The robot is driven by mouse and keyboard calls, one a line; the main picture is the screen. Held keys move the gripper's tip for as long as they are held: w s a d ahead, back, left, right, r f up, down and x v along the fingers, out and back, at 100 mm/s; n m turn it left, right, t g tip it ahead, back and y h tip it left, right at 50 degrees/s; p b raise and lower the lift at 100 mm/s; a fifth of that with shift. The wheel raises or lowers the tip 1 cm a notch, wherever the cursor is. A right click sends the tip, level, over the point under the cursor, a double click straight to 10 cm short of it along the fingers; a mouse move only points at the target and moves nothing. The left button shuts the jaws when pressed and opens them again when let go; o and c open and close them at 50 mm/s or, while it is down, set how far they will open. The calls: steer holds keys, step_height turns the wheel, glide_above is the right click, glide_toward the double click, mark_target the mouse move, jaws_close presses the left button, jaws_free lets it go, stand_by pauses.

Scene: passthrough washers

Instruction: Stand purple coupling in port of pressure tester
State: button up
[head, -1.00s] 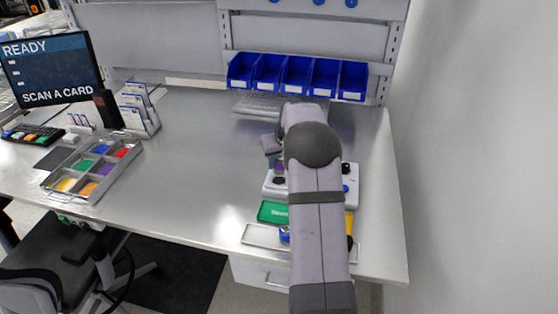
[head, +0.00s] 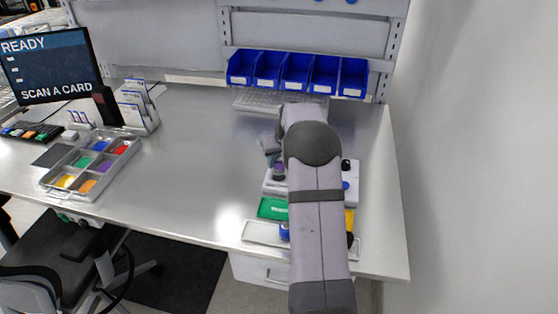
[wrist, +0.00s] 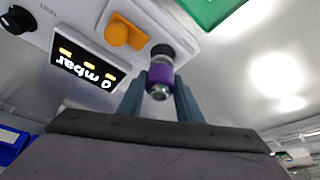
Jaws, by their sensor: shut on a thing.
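The pressure tester is a white box (head: 350,182) at the right of the bench, partly hidden by my arm. In the wrist view its panel (wrist: 75,38) shows a lit "0 mbar" display and an orange knob. Its dark round port (wrist: 161,50) lies beside the orange knob. My gripper (wrist: 160,82) is shut on the purple coupling (wrist: 161,74), one finger on each side. The coupling's far end is at the port and hides part of it. I cannot tell whether it is inside. The coupling also shows in the head view (head: 279,169).
A green tray (head: 271,208) lies in front of the tester. Blue bins (head: 296,74) stand at the back. A compartment tray (head: 55,182) of coloured parts is at the left. The middle of the bench (head: 195,160) is clear.

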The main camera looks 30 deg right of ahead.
steer(key=shift+f, duration=0.2)
steer(key=shift+f+b, duration=0.35)
steer(key=shift+f, duration=0.25)
stand_by(0.4)
steer(key=shift+f+b, duration=0.45)
steer(key=shift+b, duration=0.05)
stand_by(0.5)
steer(key=o, duration=1.6)
steer(key=shift+o, duration=0.2)
